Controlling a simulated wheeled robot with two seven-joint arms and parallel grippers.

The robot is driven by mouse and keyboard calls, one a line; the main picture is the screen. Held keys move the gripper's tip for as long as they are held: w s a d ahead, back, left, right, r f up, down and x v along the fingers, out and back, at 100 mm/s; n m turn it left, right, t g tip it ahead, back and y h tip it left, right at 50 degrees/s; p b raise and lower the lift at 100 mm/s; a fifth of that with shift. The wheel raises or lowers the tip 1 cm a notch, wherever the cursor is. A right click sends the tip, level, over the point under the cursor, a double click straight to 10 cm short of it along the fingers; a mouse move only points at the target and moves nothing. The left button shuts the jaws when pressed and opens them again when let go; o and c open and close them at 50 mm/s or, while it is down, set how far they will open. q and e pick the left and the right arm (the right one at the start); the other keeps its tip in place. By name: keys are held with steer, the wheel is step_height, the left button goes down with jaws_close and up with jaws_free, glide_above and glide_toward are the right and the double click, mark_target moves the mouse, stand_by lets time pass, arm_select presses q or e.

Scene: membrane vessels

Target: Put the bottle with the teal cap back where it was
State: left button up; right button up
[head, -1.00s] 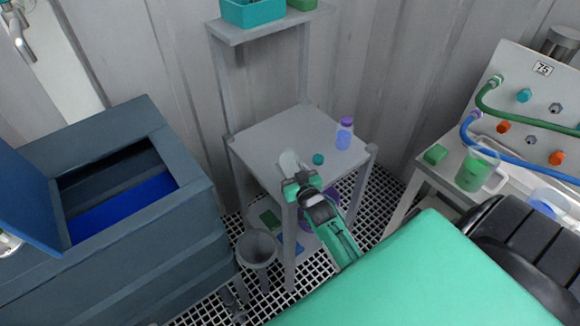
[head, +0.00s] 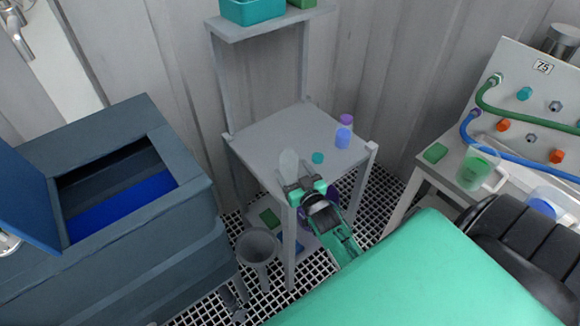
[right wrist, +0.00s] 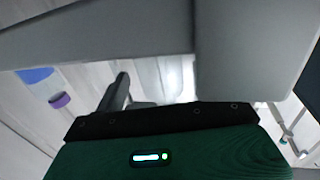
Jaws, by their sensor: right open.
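A pale, clear bottle (head: 288,163) stands near the front left of the small grey table in the head view; I see no cap on it. In the right wrist view, a pale blurred shape (right wrist: 178,78), perhaps the bottle, shows beyond a dark finger. My left gripper is not in view.
A blue bottle with a purple cap (head: 344,132) stands on the grey table (head: 265,140) farther back right. A bench with a green beaker (head: 474,172) is at right. The table's back left is clear.

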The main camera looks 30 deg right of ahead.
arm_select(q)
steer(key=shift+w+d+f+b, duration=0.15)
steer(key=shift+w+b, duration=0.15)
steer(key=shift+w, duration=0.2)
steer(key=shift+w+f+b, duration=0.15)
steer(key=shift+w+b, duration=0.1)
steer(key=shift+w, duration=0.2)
arm_select(e)
steer(key=s+a, duration=0.1)
steer(key=s, duration=0.8)
steer(key=shift+a, duration=0.15)
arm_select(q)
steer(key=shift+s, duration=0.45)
arm_select(e)
steer(key=shift+s, duration=0.1)
